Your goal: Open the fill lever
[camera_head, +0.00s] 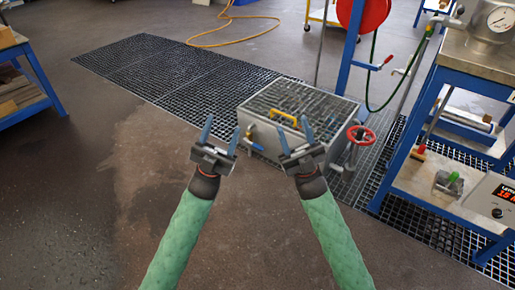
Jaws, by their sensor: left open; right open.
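No lever is marked as the fill lever, so I cannot tell which one it is. A red-handled lever (388,60) sticks out from the blue post at the upper right. A blue handle (256,147) is on the left part of the metal box's front. My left gripper (220,135) is open and empty, just left of the box. My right gripper (295,135) is open and empty and covers part of the box's front. Neither gripper appears to hold a handle.
The grated metal box (328,105) has a yellow handle (284,118) on top and a red handwheel (361,135) at its right. A blue-framed bench (445,90) with a gauge vessel (492,22) stands at right. A yellow hose (235,38) lies behind. The left floor is clear.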

